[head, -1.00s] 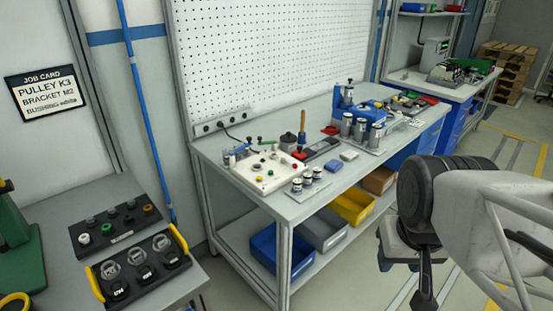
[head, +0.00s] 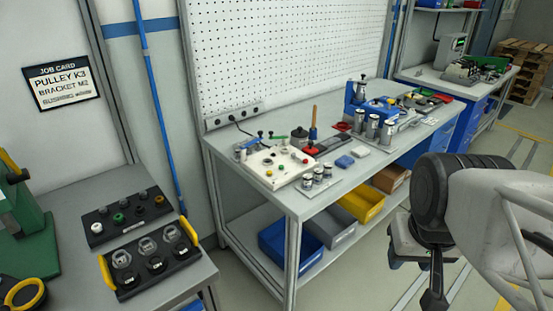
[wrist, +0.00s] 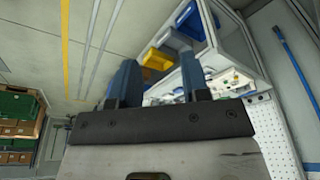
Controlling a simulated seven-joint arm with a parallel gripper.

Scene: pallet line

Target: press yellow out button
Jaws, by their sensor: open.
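A black button panel (head: 128,216) lies on the grey table at the left in the head view. It carries several small round knobs or buttons, among them a green one (head: 118,218), a white one (head: 96,228) and a small yellowish one (head: 159,200). Any lettering on it is too small to read. A white control box (head: 254,172) with several small coloured buttons sits on the workbench. My gripper (wrist: 157,66) is open and empty in the wrist view, its two blue fingers apart. It is far from both button units.
A black tray (head: 176,265) with yellow handles and clear-topped round parts lies in front of the panel. A green machine (head: 35,250) stands at the left. Metal cylinders and a blue fixture stand on the workbench (head: 305,205). Blue, grey and yellow bins fill its lower shelf.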

